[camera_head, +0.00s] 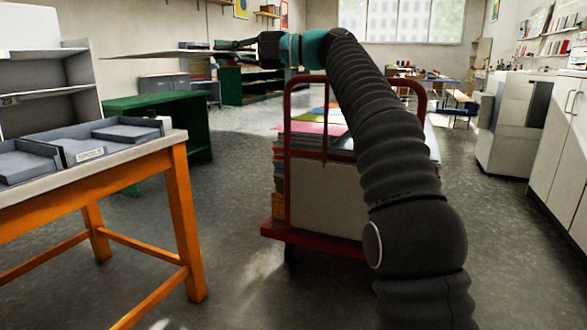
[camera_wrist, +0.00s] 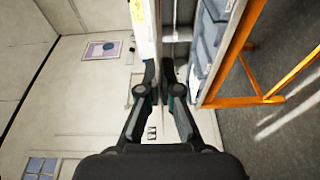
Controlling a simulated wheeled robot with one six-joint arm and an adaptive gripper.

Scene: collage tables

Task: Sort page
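My gripper (camera_head: 240,46) reaches out to the left in the head view, above and beyond the orange-legged table. Its fingers are closed on a thin flat page (camera_head: 150,55), which shows nearly edge-on and sticks out to the left. The print on the page cannot be read. In the wrist view my gripper (camera_wrist: 159,78) has its fingers almost together, with the page hardly visible between them. Grey sorting trays (camera_head: 84,142) stand on the table, one with a small white label. The left tray is cut off by the picture's edge.
The orange-legged table (camera_head: 178,138) stands at the left, before a grey shelf unit (camera_head: 48,92). A red-framed cart (camera_head: 288,190) loaded with stacked coloured sheets stands behind my arm. A green bench (camera_head: 150,108) is farther back. White cabinets (camera_head: 560,125) line the right. Floor between table and cart is clear.

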